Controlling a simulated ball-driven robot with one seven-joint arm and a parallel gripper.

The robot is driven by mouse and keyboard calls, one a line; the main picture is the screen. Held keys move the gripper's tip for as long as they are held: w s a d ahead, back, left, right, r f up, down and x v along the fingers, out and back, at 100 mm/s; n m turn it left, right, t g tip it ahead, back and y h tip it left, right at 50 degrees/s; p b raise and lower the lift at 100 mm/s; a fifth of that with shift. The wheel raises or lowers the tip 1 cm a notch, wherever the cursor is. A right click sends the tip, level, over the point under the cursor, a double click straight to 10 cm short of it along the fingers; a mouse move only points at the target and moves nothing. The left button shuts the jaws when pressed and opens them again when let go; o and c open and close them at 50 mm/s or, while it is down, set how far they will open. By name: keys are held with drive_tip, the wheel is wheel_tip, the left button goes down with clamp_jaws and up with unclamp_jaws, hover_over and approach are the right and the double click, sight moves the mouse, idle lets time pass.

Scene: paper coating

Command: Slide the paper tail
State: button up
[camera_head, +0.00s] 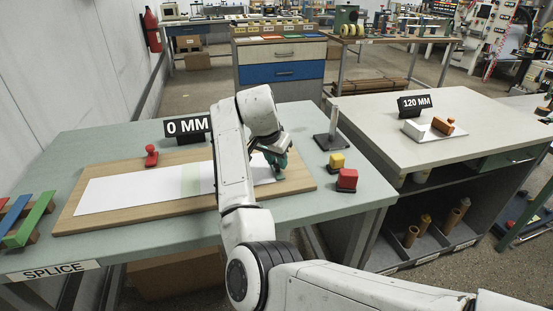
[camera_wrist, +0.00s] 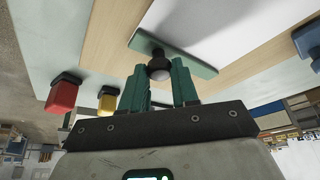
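In the wrist view, the paper (camera_wrist: 230,22) lies beside a flat green plate (camera_wrist: 190,62) with a round dark knob (camera_wrist: 159,69). The plate sits at the paper's end, partly over the wooden board. My gripper (camera_wrist: 158,75) has its two teal fingers on both sides of the knob, seemingly touching it.
A red block (camera_head: 347,179), a yellow block (camera_head: 336,162) and a metal post on a base (camera_head: 333,135) stand right of the board. A side table (camera_head: 460,105) holds a "120 MM" sign.

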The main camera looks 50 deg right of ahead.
clamp_jaws()
drive_tip(key=s+d+p, duration=0.2)
drive_tip(key=d, duration=0.1)
drive_tip(key=shift+s+d+r, duration=0.15)
drive_tip(key=o, duration=0.5)
unclamp_jaws()
drive_tip(key=v, duration=1)
drive_tip(key=shift+r, duration=0.25)
